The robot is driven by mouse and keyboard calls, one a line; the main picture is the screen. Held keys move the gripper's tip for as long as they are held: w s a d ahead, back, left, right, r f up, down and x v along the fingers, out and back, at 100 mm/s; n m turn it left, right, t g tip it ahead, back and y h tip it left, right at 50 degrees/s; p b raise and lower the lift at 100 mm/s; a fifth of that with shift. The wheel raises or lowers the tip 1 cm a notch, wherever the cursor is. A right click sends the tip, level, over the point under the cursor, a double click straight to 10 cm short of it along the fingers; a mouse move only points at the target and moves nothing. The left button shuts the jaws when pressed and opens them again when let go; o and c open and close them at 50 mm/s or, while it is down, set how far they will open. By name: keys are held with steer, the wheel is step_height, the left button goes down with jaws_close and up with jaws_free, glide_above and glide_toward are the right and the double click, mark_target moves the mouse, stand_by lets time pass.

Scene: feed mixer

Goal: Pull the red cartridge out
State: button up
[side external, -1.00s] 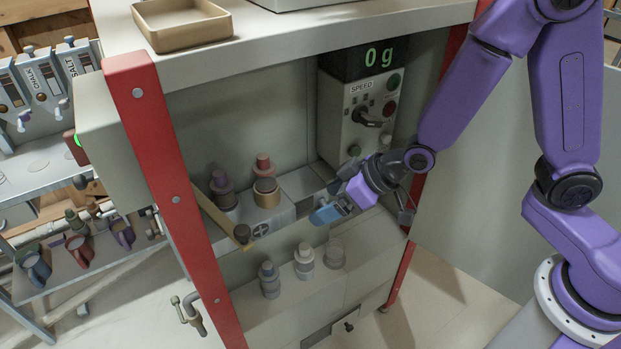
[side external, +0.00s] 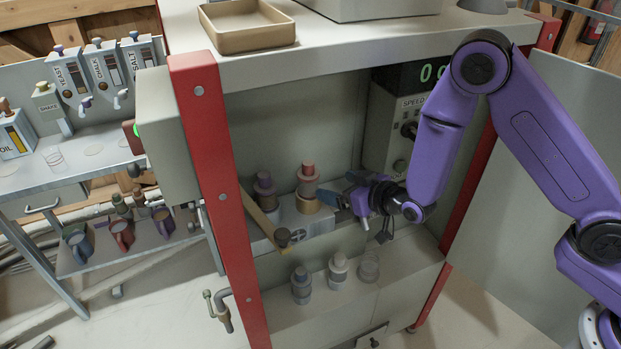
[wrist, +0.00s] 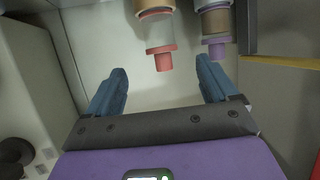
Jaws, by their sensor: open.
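The red cartridge (side external: 307,177) stands upright in a tan collar (side external: 307,203) on the upper ledge inside the cabinet. A purple cartridge (side external: 265,187) stands to its left. My gripper (side external: 343,191) is open and empty, just right of the red cartridge. In the wrist view, my gripper's two blue fingers (wrist: 162,92) are apart. The red cartridge (wrist: 160,52) shows beyond the fingertips, between their lines, and the purple cartridge (wrist: 215,42) is beyond the right finger. No contact with the red cartridge is visible.
Several small bottles (side external: 301,285) stand on the lower shelf. The speed control panel (side external: 398,130) is behind my arm. A red post (side external: 215,190) bounds the opening on the left.

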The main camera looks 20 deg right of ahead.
mark_target(304, 170)
steer(key=x, duration=1.3)
steer(key=shift+w+a+f, duration=0.1)
steer(key=shift+w+f, duration=0.1)
steer(key=c, duration=1.2)
steer(key=shift+o, duration=0.2)
steer(key=shift+r, duration=0.1)
steer(key=shift+r, duration=0.55)
steer(key=shift+r, duration=0.3)
steer(key=shift+r, duration=0.2)
steer(key=shift+r, duration=2.4)
